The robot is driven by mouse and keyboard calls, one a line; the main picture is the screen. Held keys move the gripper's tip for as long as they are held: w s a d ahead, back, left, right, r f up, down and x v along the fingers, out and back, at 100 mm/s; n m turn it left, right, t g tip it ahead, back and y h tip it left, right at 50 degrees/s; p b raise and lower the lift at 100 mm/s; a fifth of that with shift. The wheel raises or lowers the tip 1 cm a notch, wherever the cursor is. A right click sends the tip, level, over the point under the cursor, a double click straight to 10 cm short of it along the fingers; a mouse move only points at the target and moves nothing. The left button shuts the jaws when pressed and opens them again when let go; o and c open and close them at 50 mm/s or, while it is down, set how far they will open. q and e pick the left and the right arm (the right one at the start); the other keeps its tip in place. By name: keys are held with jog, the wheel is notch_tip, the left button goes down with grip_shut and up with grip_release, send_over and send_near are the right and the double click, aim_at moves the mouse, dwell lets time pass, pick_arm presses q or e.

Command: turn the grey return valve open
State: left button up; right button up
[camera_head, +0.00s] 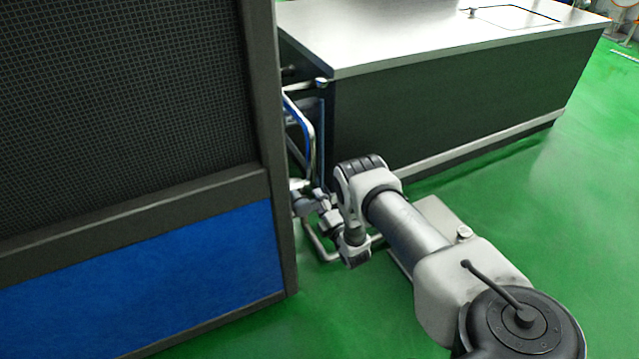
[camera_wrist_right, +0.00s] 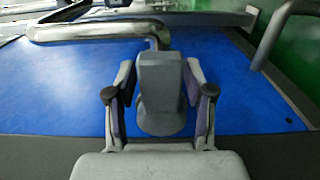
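In the right wrist view a grey block-shaped part (camera_wrist_right: 161,85), apparently the return valve's handle, stands between the two fingers of my right gripper (camera_wrist_right: 160,98). One finger is on each side, very close to it; I cannot tell whether they touch it. In the head view my right gripper (camera_head: 310,200) reaches beside the corner of the dark-framed machine, low by the pipes. The valve is too small and covered to make out there. How far it is turned does not show clearly. My left gripper is not in view.
A dark-framed machine with a blue lower panel (camera_head: 170,285) fills the left. Metal pipes (camera_head: 312,130) stand behind its corner, and another pipe (camera_wrist_right: 95,30) runs behind the grey part. A steel-topped counter (camera_head: 400,35) stands behind. The green floor (camera_head: 560,220) is open at right.

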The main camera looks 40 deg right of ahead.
jog(key=shift+s, duration=0.1)
jog(key=v, duration=1.2)
jog(key=shift+f, duration=0.1)
